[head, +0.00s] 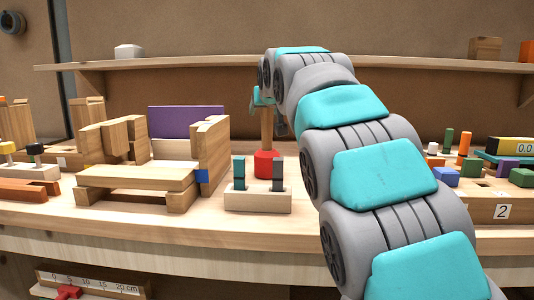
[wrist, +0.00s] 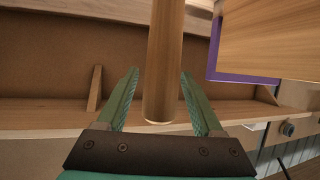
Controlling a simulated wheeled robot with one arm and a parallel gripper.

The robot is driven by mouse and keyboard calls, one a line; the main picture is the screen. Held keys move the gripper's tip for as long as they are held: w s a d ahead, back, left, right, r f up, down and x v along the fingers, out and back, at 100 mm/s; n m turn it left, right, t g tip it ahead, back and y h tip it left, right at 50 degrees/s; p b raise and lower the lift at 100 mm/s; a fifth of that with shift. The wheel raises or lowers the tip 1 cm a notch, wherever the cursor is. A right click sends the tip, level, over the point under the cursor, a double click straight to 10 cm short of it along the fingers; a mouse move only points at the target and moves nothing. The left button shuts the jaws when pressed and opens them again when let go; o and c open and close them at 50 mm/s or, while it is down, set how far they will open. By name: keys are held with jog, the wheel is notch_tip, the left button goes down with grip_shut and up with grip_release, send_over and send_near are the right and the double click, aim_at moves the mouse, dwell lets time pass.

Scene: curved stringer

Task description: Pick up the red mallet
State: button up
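The red mallet stands head down on the workbench, its red head (head: 268,163) on the wood and its wooden handle (head: 266,128) pointing up. My gripper (head: 262,98) is at the upper end of the handle, partly hidden by my arm in the head view. In the wrist view the round handle (wrist: 165,60) comes in between the two green fingers of my gripper (wrist: 160,72). The fingers are spread, with a gap visible on each side of the handle. The mallet head is out of the wrist view.
A shelf (head: 200,64) runs behind. Coloured blocks (head: 465,143) lie at right.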

grip_shut()
dwell(0.3)
dwell(0.9)
